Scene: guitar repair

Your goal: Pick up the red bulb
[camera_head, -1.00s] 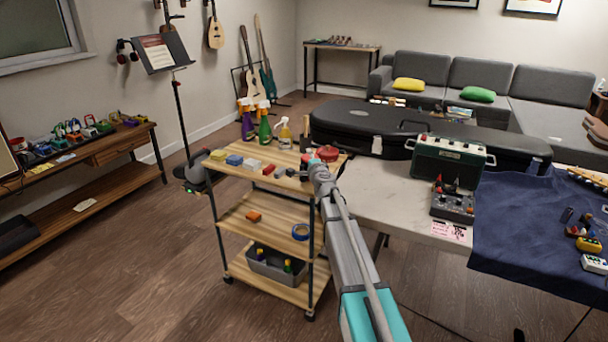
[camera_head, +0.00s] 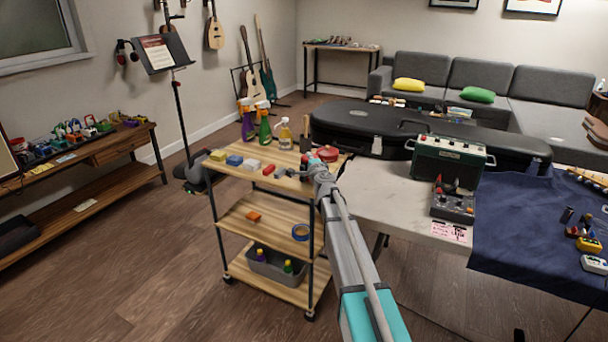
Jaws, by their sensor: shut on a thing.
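My gripper (camera_head: 315,172) is at the right end of the wooden trolley's top shelf (camera_head: 235,176), seen from behind along my arm. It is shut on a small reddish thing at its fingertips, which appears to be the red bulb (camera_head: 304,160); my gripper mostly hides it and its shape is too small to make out. I cannot tell whether it touches the shelf. A larger round red thing (camera_head: 327,153) shows just behind my gripper.
Several small blocks, including a blue one (camera_head: 234,160) and a red one (camera_head: 268,170), lie left of my gripper. Spray bottles (camera_head: 264,125) stand at the shelf's back. A white table (camera_head: 385,192) with a green amplifier (camera_head: 448,160) is close on the right.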

